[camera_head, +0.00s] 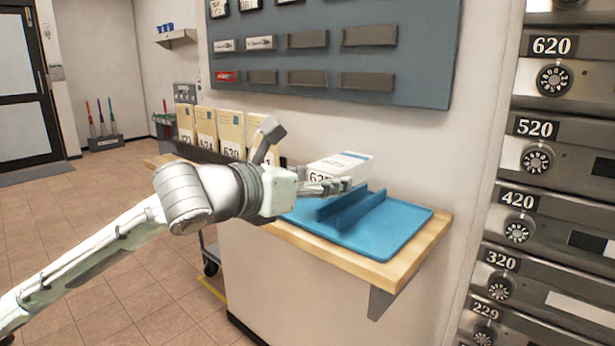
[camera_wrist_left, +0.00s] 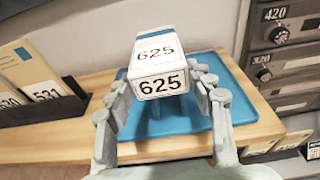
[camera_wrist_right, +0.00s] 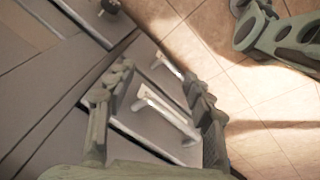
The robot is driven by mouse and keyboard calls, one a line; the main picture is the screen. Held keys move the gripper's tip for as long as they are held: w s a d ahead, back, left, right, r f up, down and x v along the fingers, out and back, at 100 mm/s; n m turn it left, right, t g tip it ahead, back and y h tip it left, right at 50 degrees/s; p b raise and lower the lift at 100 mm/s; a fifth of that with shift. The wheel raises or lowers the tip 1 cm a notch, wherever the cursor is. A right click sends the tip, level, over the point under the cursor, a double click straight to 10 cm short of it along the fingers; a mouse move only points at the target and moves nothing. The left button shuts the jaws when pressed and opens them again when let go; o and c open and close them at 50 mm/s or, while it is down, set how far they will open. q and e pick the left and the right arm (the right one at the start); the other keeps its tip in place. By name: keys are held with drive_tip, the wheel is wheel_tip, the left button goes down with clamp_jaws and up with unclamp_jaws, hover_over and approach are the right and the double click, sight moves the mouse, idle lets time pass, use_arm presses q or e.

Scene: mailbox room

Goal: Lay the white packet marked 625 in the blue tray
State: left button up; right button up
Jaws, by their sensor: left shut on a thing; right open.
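The white packet marked 625 (camera_head: 341,168) has a blue stripe at its far end. It is held above the blue tray (camera_head: 405,228), which lies on a wooden shelf and has raised blue ribs in its middle. My left gripper (camera_head: 335,186) is shut on the packet; in the left wrist view the packet (camera_wrist_left: 160,75) sits between the two fingers, label facing the camera. The packet hides part of the tray (camera_wrist_left: 228,92). My right gripper (camera_wrist_right: 155,95) is open and empty, seen only in its wrist view, in front of grey locker fronts low over the tiled floor.
The wooden shelf (camera_head: 385,272) carries a dark rack with several tan envelopes (camera_head: 230,132) left of the tray. A blue-grey board (camera_head: 330,50) hangs on the wall above. Numbered lockers (camera_head: 545,150) stand to the right. The tray's right side is clear.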

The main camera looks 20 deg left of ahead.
use_arm(q)
drive_tip(key=shift+w+d+f, duration=0.2)
drive_tip(key=shift+w+f, duration=0.05)
drive_tip(key=shift+w, duration=0.2)
drive_tip(key=shift+w+d+f, duration=0.2)
drive_tip(key=shift+w, duration=0.2)
wheel_tip(320, 180, down, 2)
drive_tip(key=shift+a+f+b, duration=0.1)
drive_tip(key=shift+f+b, duration=0.15)
drive_tip(key=shift+b, duration=0.3)
drive_tip(key=shift+s+f, duration=0.1)
drive_tip(key=shift+f, duration=0.3)
use_arm(e)
drive_tip(key=shift+t, duration=0.3)
drive_tip(key=shift+w+a+r, duration=0.15)
drive_tip(key=shift+w+r, duration=0.35)
drive_tip(key=shift+r, duration=0.3)
drive_tip(key=shift+w+a+r, duration=0.15)
drive_tip(key=shift+w+r, duration=0.35)
drive_tip(key=shift+r, duration=0.35)
drive_tip(key=shift+w+a+r, duration=0.15)
drive_tip(key=shift+w+r, duration=0.35)
drive_tip(key=shift+r, duration=0.3)
use_arm(q)
drive_tip(key=o, duration=1.2)
drive_tip(key=shift+p, duration=0.3)
use_arm(e)
drive_tip(key=shift+r, duration=0.4)
